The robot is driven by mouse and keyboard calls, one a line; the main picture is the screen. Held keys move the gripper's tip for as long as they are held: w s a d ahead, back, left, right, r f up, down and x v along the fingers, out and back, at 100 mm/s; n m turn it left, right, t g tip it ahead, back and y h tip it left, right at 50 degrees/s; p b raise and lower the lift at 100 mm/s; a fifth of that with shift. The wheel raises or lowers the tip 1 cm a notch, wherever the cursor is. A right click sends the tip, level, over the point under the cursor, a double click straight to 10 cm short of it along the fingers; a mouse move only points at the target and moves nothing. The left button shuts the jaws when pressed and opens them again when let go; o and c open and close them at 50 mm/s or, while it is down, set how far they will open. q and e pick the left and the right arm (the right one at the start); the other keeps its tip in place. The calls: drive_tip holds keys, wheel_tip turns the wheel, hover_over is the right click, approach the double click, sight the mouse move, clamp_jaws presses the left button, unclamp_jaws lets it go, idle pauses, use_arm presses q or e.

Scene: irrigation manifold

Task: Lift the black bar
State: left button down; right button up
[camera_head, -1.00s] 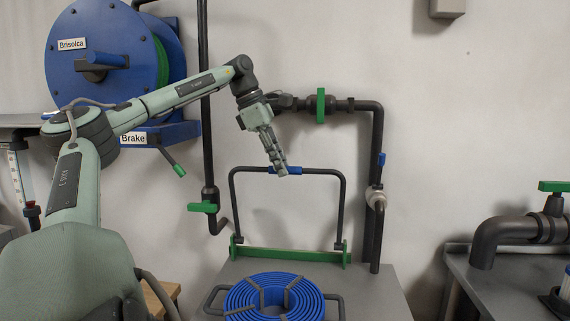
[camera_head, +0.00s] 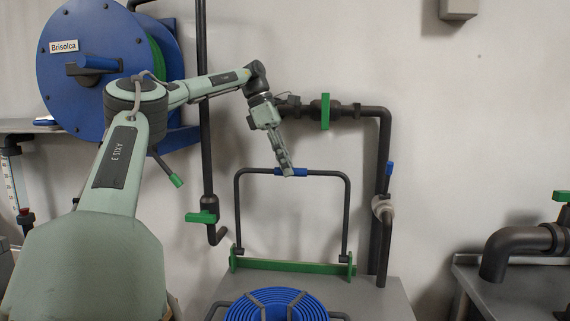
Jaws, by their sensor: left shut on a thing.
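The black bar (camera_head: 347,215) is a U-shaped frame, open side down, with a blue grip section at the middle of its top. Its two legs reach down to a long green base strip (camera_head: 292,267) on a grey stand. The bar stands upright in front of the wall. My left gripper (camera_head: 287,172) points down and is shut on the bar at the blue grip, hiding part of it. My right gripper is out of view.
A dark pipe (camera_head: 385,140) with a green valve (camera_head: 325,111) runs behind my left gripper and down the right. A coiled blue hose (camera_head: 275,307) lies in front of the bar. A blue reel (camera_head: 80,100) hangs at the left.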

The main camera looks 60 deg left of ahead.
use_arm(q)
drive_tip(key=shift+s+f, duration=0.1)
drive_tip(key=shift+f, duration=0.3)
drive_tip(key=c, duration=1.9)
unclamp_jaws()
drive_tip(key=shift+o, duration=1)
drive_tip(key=shift+w+a+f, duration=0.15)
drive_tip(key=shift+w, duration=0.05)
drive_tip(key=shift+r, duration=0.25)
drive_tip(key=shift+v, duration=3.7)
drive_tip(key=shift+f, duration=0.1)
